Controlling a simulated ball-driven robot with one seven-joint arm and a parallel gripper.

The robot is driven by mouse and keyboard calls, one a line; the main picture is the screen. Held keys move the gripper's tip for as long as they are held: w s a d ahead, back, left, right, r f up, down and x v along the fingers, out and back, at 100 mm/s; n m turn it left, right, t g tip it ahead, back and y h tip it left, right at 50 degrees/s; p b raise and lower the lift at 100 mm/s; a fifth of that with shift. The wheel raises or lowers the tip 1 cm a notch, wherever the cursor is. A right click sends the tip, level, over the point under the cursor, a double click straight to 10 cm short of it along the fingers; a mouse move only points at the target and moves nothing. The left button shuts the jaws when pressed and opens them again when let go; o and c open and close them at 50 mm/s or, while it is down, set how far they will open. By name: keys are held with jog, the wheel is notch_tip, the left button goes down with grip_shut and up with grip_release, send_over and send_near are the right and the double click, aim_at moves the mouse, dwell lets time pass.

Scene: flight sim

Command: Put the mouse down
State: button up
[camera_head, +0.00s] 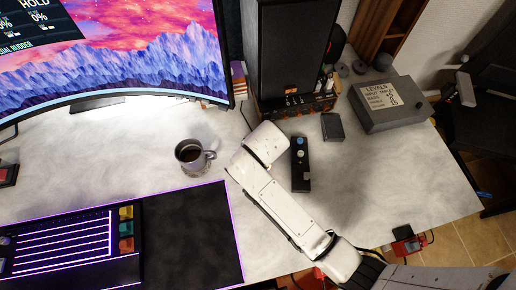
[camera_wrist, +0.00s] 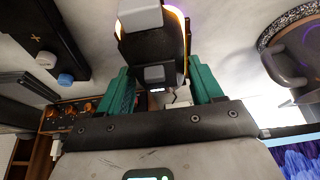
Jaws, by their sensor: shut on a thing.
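The mouse (camera_wrist: 155,45) is a dark body with light grey parts and glowing orange and purple edges. It shows in the wrist view between the green fingers of my gripper (camera_wrist: 157,75), which is shut on it. In the head view my white arm reaches over the desk (camera_head: 350,215), and its end hides the gripper and the mouse. The desk surface shows behind the mouse in the wrist view. I cannot tell how high the mouse is above it.
A mug (camera_head: 190,156) stands left of my arm's end, and a black controller (camera_head: 300,165) lies just right of it. A black desk mat (camera_head: 190,235), keyboard (camera_head: 70,250), speaker (camera_head: 288,50), small dark box (camera_head: 333,127) and grey box (camera_head: 390,105) surround it. The right desk area is bare.

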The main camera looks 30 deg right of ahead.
jog(key=shift+s+f, duration=0.25)
jog(key=shift+f, duration=0.35)
jog(key=o, duration=1)
jog(key=shift+a+f, duration=0.1)
jog(key=shift+f, duration=0.05)
jog(key=shift+o, duration=0.5)
jog(key=shift+d+r, duration=0.25)
jog(key=shift+r, duration=0.5)
jog(key=w+v, duration=0.1)
jog(key=v, duration=1.1)
jog(key=s+d+f+n+g, duration=0.1)
jog(key=s+d+f, duration=0.1)
jog(key=s, duration=0.4)
jog(key=s+d+f+n+g, duration=0.1)
jog(key=s+d+f, duration=0.2)
jog(key=s, duration=0.3)
jog(key=s+d+f+n+g+y, duration=0.1)
jog(key=s+d+f, duration=0.1)
jog(key=s+d, duration=0.2)
jog(key=s, duration=0.3)
jog(key=shift+f, duration=0.4)
